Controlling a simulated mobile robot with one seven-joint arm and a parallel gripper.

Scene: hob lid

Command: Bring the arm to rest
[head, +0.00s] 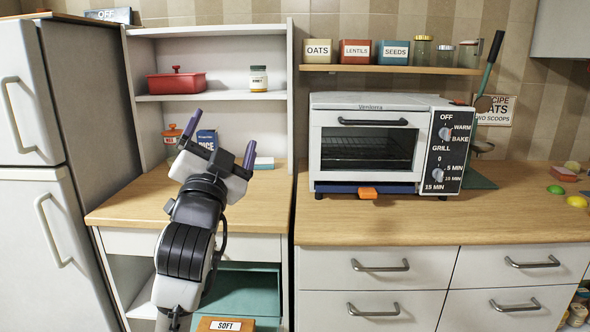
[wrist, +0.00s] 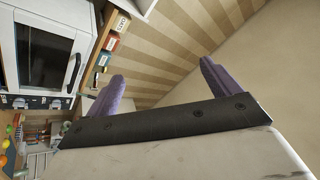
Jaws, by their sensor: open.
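My gripper (head: 219,139) is raised in front of the wooden counter on the left, with its two purple fingers spread apart and nothing between them. In the wrist view my gripper (wrist: 160,85) also shows open and empty, pointing towards the striped wall. My arm rises from the bottom of the head view and hides part of the counter and the items behind it.
A white toaster oven (head: 365,150) stands on the right counter (head: 400,215). An open shelf unit behind my gripper holds a red pot (head: 176,84) and a jar (head: 258,78). A teal drawer (head: 250,290) stands open below the left counter. A fridge (head: 45,200) is at left.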

